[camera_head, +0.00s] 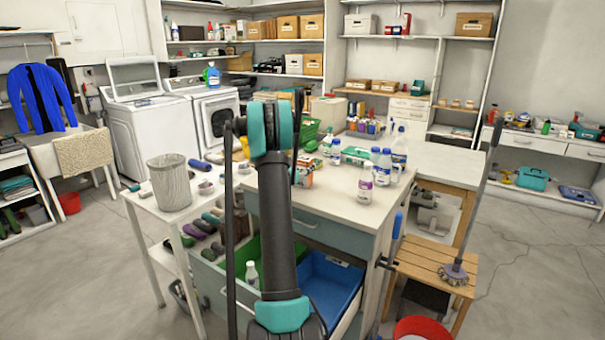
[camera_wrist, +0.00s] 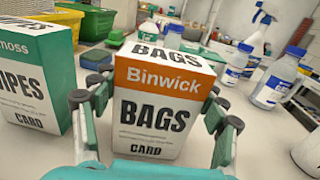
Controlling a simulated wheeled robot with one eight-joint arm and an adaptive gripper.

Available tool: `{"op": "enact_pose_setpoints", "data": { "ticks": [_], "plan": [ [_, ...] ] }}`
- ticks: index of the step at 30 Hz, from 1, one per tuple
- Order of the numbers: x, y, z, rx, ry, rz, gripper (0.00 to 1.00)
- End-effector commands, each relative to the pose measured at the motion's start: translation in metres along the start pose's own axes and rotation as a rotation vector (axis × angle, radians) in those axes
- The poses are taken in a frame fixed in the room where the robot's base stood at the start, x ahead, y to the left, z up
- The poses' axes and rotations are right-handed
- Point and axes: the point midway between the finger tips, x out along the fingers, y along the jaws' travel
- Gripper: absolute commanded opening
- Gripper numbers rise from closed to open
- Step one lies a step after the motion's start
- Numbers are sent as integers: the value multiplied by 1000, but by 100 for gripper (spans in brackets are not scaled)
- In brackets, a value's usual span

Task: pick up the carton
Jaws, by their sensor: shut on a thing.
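The carton (camera_wrist: 160,95) is a white and orange box marked "Binwick BAGS". It stands upright on the white worktop in the middle of the wrist view. My gripper (camera_wrist: 148,108) is shut on it, with one finger at its left side and one at its right. In the head view the carton (camera_head: 305,174) shows only in part, just right of my arm, which hides the rest of it and most of the gripper. I cannot tell whether its base touches the worktop.
A green and white "WIPES" carton (camera_wrist: 35,85) stands close on the left in the wrist view. Several white bottles with blue caps (camera_wrist: 277,78) stand to the right. A green basket (camera_wrist: 97,22) is behind. An open drawer with a blue bin (camera_head: 330,285) juts out below the worktop.

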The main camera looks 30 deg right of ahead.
Motion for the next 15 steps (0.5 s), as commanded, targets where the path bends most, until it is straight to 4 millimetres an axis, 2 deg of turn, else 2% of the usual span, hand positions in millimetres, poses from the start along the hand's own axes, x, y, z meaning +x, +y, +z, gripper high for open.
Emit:
{"op": "enact_pose_setpoints", "data": {
  "ticks": [8, 11, 15],
  "plan": [
    [0, 0, 2, 0, 0, 0, 53],
    [0, 0, 9, 0, 0, 0, 53],
    [0, 0, 28, 0, 0, 0, 53]
  ]
}}
